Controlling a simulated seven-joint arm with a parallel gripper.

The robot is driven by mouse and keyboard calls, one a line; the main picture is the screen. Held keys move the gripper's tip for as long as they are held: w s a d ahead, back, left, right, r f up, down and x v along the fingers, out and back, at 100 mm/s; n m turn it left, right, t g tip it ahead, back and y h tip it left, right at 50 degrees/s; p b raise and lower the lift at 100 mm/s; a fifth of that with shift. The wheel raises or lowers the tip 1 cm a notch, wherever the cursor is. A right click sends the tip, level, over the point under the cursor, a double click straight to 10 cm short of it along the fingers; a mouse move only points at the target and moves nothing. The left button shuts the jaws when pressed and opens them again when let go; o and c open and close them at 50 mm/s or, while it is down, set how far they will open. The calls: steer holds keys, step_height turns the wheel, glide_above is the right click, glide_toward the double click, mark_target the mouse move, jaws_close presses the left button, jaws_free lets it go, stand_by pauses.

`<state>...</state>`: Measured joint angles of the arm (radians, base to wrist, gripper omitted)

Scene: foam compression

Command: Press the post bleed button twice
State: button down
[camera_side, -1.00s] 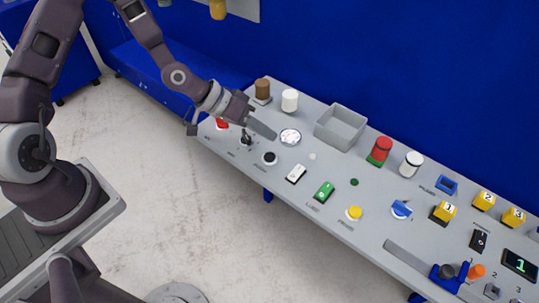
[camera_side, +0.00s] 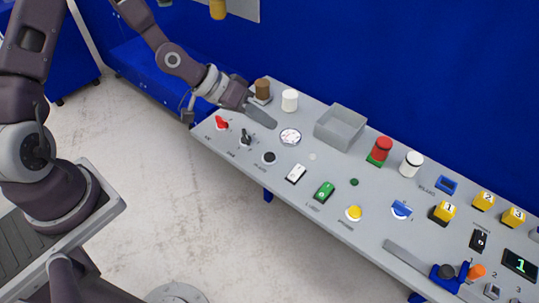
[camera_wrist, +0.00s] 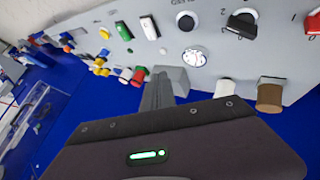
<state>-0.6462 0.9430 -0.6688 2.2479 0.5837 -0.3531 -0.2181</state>
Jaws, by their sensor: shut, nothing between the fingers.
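The panel's labels are too small to read surely, so I cannot tell for certain which control is the post bleed button. A black round button (camera_side: 268,158) in a pale ring sits near the panel's front left edge, with a small label beside it. It also shows at the top of the wrist view (camera_wrist: 187,22). My gripper (camera_side: 272,124) is shut and empty, above the panel's back left part, behind the black button and apart from it. In the wrist view its narrow closed fingers (camera_wrist: 157,90) point toward the panel.
A black toggle (camera_side: 246,138) and a red one (camera_side: 222,122) stand left of the button; a white rocker (camera_side: 295,173) is to its right. A round dial (camera_side: 290,136), a grey bin (camera_side: 341,126), and brown (camera_side: 262,89) and white (camera_side: 290,100) cylinders stand near my gripper.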

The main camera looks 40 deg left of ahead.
mark_target(265, 157)
steer(key=shift+f, duration=0.1)
steer(key=shift+f, duration=4.35)
steer(key=shift+f, duration=0.1)
steer(key=shift+f, duration=0.3)
steer(key=shift+f, duration=0.45)
steer(key=shift+r, duration=0.85)
steer(key=shift+r, duration=2.5)
